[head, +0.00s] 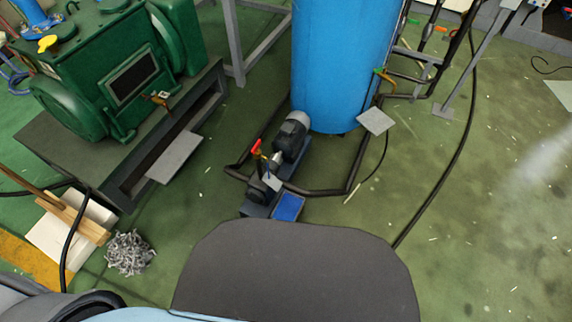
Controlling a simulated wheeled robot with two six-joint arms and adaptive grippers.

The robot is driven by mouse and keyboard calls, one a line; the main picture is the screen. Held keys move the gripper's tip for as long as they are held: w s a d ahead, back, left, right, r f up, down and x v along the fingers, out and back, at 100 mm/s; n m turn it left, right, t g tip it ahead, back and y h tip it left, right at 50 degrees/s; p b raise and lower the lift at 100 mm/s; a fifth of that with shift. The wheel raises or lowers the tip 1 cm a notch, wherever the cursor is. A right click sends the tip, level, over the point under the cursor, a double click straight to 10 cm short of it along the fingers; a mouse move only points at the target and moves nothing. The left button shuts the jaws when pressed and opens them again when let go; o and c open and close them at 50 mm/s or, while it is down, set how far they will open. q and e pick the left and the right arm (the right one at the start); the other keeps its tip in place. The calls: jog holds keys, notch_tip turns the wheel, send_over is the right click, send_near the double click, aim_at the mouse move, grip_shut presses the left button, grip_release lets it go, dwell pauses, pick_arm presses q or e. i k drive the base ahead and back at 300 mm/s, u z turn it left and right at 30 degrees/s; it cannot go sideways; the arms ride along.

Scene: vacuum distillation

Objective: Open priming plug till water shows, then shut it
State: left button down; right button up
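A small dark pump with a grey motor (291,137) stands on the floor in the middle of the head view, on a dark blue base. A small red handle (256,146) stands up on its left side, above the pump end. I cannot make out the priming plug itself or any water at this size. A small pale plate (272,182) sits by the pump end, and a blue tray (289,207) lies in front of it. Neither of my grippers shows in the view.
A tall blue tank (341,60) stands behind the pump. Dark pipe (328,192) runs low around the pump to the tank. A large green machine (108,77) on a dark frame stands at left. A pile of grey scraps (129,253) lies front left. The floor at right is mostly clear.

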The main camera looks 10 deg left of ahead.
aim_at(256, 149)
jog(key=u, duration=0.25)
jog(key=k, duration=0.55)
jog(key=u, duration=1.3)
jog(key=i, duration=1.5)
jog(key=z, duration=0.4)
